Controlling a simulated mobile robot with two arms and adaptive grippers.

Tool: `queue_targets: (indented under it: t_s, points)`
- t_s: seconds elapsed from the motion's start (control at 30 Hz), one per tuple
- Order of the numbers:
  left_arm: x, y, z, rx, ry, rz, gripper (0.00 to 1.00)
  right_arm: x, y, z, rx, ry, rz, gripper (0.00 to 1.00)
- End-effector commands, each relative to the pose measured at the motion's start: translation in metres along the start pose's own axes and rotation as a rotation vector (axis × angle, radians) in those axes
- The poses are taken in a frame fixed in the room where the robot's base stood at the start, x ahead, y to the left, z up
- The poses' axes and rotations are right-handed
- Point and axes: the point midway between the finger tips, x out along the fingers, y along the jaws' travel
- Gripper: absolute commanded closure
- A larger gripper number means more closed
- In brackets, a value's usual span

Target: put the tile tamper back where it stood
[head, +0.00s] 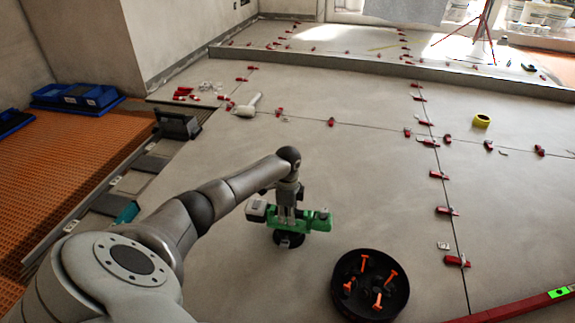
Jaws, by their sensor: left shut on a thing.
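The tile tamper (318,222) is a green tool with a grey-white block at its left end and a round black foot underneath. It is upright near the middle of the head view, over the grey tiles. My left gripper (287,214) comes down on it from above and is shut on its green body. The fingers hide part of the body. I cannot tell whether the black foot touches the floor or hangs just above it. My right gripper is not in view.
A round black tub (341,298) with orange pieces stands just right of the tamper. Red levelling clips (447,211) line the tile joints. A red bar (520,307) lies at lower right. A white-headed mallet (246,107) and yellow roll (481,121) lie farther back.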

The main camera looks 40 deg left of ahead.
Motion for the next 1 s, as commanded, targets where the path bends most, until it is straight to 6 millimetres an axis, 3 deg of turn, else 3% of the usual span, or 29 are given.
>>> queue_targets:
  t_s: [0.03, 0.2, 0.57, 0.77, 1.0]
  points:
    - [-0.002, -0.001, -0.001, 0.0, 0.002, -0.003, 0.77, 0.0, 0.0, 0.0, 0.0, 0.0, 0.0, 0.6]
    - [-0.001, -0.001, 0.0, 0.0, 0.001, -0.002, 0.55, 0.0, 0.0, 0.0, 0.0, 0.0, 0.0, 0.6]
    - [-0.001, 0.001, 0.0, 0.001, -0.002, 0.003, 0.55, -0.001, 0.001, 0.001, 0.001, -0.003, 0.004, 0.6]
    - [-0.029, -0.001, 0.001, 0.001, 0.0, -0.003, 0.55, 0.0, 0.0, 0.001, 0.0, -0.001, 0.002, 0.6]
    - [-0.082, -0.001, 0.0, 0.002, 0.001, -0.004, 0.55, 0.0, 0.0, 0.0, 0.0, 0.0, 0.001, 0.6]
